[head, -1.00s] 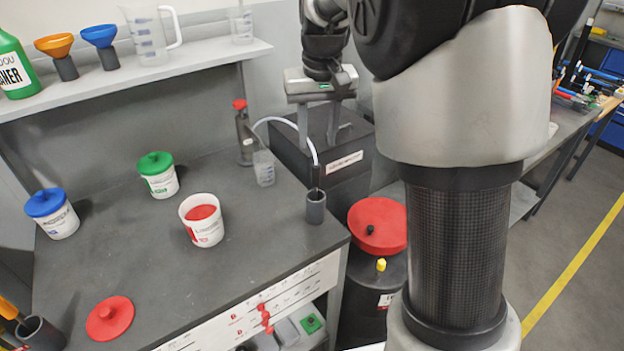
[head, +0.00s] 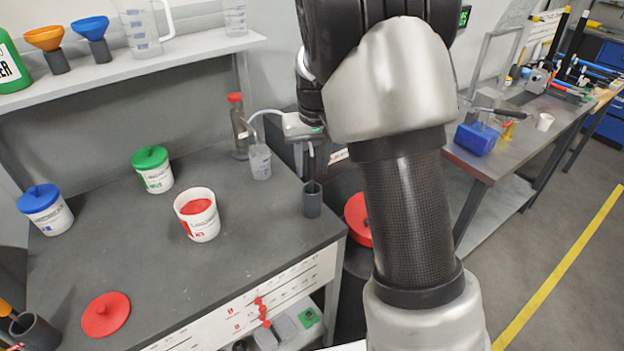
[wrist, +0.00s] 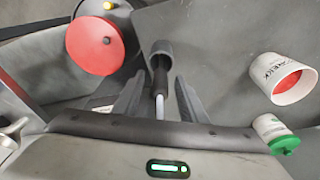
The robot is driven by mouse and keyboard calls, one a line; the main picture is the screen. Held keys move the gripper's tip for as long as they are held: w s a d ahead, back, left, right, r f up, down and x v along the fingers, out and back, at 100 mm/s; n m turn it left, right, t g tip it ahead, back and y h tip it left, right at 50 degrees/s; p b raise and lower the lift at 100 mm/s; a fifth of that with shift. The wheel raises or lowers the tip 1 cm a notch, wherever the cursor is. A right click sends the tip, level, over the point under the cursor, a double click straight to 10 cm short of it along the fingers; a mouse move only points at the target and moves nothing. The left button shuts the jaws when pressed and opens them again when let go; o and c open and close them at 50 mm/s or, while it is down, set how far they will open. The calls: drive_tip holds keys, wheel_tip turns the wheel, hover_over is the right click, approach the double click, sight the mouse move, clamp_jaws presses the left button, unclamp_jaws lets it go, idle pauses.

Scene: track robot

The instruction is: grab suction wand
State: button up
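The suction wand is a thin dark stick with a white hose. It stands in a small grey cup holder (head: 312,204) near the bench's right front corner. In the head view my gripper (head: 307,160) is over that holder and hides most of the wand. In the wrist view the wand (wrist: 159,76) runs between my two spread fingers (wrist: 157,92), with a gap on each side, and its lower end goes into the holder (wrist: 162,48). My gripper is open around the wand and no contact shows.
An open white tub with red contents (head: 199,218) stands left of the holder. A small clear beaker (head: 260,162) and a red-capped bottle (head: 238,128) stand behind it. A red-lidded drum (wrist: 95,45) is beside the bench. The shelf (head: 130,70) is at upper left.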

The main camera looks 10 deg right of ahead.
clamp_jaws()
drive_tip(key=shift+r, duration=0.1)
